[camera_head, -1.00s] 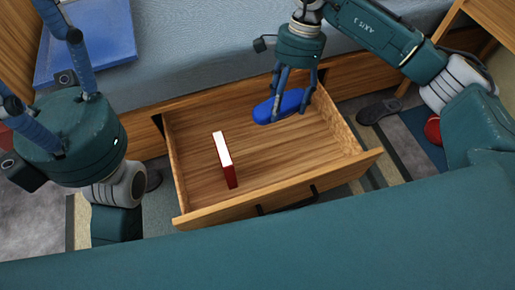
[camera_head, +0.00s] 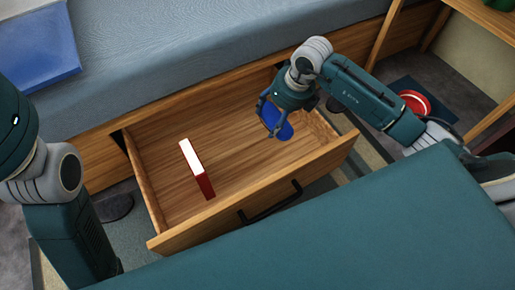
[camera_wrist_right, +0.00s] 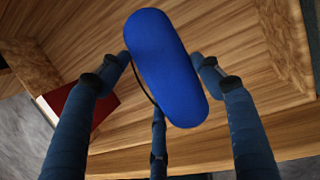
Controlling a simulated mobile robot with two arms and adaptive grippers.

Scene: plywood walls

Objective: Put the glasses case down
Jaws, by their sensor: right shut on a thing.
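The blue glasses case (camera_head: 279,124) is in my right gripper (camera_head: 272,112), inside the open wooden drawer (camera_head: 235,160) near its right side. In the right wrist view the case (camera_wrist_right: 166,66) is a long rounded blue shape between the fingers of my right gripper (camera_wrist_right: 163,75), which are shut on it. I cannot tell whether the case touches the drawer floor. My left arm shows at the left edge of the head view, but its gripper fingers are out of view.
A red book with white pages (camera_head: 197,168) stands in the drawer, left of the case. The drawer's front has a dark handle (camera_head: 270,202). A bed (camera_head: 190,50) lies behind, with a blue folded item (camera_head: 38,48) on it. The drawer floor between book and case is clear.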

